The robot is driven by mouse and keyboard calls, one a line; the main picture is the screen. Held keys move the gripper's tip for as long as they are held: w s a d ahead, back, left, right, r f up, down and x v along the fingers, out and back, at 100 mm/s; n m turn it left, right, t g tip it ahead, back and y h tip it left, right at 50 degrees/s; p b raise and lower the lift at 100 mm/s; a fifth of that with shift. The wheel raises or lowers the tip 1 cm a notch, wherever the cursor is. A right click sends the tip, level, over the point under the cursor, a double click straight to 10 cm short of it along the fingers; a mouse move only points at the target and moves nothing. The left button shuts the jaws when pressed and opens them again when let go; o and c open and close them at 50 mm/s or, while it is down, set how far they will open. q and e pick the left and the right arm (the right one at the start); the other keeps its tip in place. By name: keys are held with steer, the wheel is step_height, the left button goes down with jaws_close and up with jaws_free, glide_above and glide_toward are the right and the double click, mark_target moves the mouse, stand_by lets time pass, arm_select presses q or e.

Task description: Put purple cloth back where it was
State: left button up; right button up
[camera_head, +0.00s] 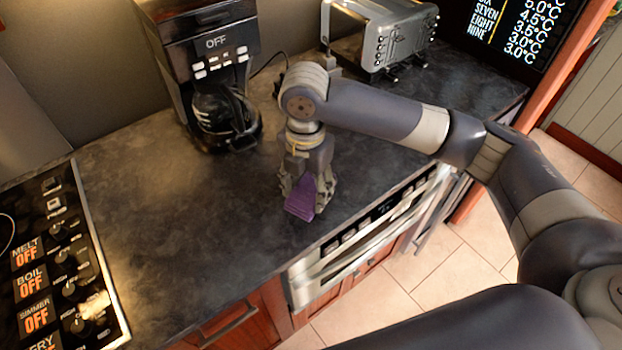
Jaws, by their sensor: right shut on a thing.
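The purple cloth (302,200) is in my right gripper (307,194), near the front edge of the dark countertop (180,225). The right gripper points down and is shut on the cloth. The cloth shows as a small purple patch between the fingers, and part of it is hidden by them. I cannot tell whether the cloth touches the counter. My left gripper is not in view.
A coffee maker (215,65) with a glass pot stands behind the gripper. A silver toaster (395,35) is at the back right. A control panel with knobs (75,260) lies at left. A built-in appliance (360,240) is below the counter edge. Counter left of the gripper is clear.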

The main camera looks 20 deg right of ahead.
mark_target(310, 177)
steer(key=w, duration=0.1)
steer(key=w+d, duration=0.1)
steer(key=w, duration=0.1)
steer(key=shift+w+d+f+p, duration=0.2)
steer(key=shift+w+d+p, duration=0.1)
steer(key=shift+d, duration=0.05)
steer(key=shift+f, duration=0.1)
step_height(310, 177, down, 3)
steer(key=shift+r+p, duration=0.1)
steer(key=shift+p, duration=0.55)
steer(key=shift+f, duration=0.3)
steer(key=o, duration=1.2)
steer(key=shift+f, duration=0.1)
step_height(310, 177, up, 11)
steer(key=b, duration=0.2)
steer(key=shift+b, duration=0.3)
steer(key=shift+r, duration=0.65)
